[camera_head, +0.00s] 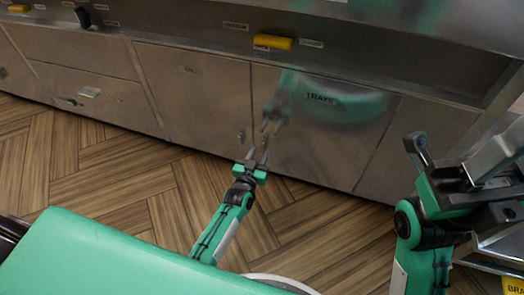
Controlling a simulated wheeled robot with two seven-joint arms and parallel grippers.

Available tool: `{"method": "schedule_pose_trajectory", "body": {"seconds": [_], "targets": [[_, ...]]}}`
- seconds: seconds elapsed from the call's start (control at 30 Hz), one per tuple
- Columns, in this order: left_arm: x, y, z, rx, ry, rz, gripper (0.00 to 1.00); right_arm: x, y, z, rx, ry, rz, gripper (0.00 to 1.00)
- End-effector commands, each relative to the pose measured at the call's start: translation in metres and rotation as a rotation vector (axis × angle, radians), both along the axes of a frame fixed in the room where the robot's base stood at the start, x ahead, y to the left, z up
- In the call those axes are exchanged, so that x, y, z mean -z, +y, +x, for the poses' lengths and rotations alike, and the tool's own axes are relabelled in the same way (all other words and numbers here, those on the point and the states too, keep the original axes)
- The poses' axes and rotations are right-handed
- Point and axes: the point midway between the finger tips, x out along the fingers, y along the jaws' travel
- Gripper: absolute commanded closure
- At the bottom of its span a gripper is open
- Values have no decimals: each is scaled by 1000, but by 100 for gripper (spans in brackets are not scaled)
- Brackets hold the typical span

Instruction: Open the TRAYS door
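The TRAYS door (345,140) is a flat steel panel with a dark TRAYS label, low in the steel front at the middle right. It looks shut, flush with the panels beside it. My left gripper (257,157) is in front of the door's lower left edge, with its two fingers apart and nothing seen between them. A blurred reflection of my arm shows on the door, and the door's handle is hard to tell from it. Whether the fingers touch the door is unclear. My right gripper (455,160) is at the right, its fingers spread wide, off the door.
Another steel door (195,95) is just left of the TRAYS door, and a drawer (90,95) with a handle is farther left. A yellow handle (273,42) sits on the ledge above. Wooden floor (130,180) lies open in front.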

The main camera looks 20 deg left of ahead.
Motion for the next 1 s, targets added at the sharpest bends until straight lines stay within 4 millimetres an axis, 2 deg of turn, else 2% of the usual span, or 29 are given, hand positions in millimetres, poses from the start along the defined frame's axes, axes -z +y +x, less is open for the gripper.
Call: {"method": "schedule_pose_trajectory", "body": {"seconds": [0.03,0.2,0.6,0.8,1.0], "targets": [[2,-1,9,0,-2,-1,65,2,2,-1,-6,-8,-1,64],[1,-1,26,0,0,-2,65,-1,6,-2,-21,-22,-4,64],[0,-1,32,0,1,-1,65,-4,8,-2,-26,-27,-6,64],[0,-1,32,0,1,-1,100,-4,8,-2,-26,-27,-6,64],[0,-1,32,0,1,-1,100,-4,8,-2,-26,-27,-6,64]]}}
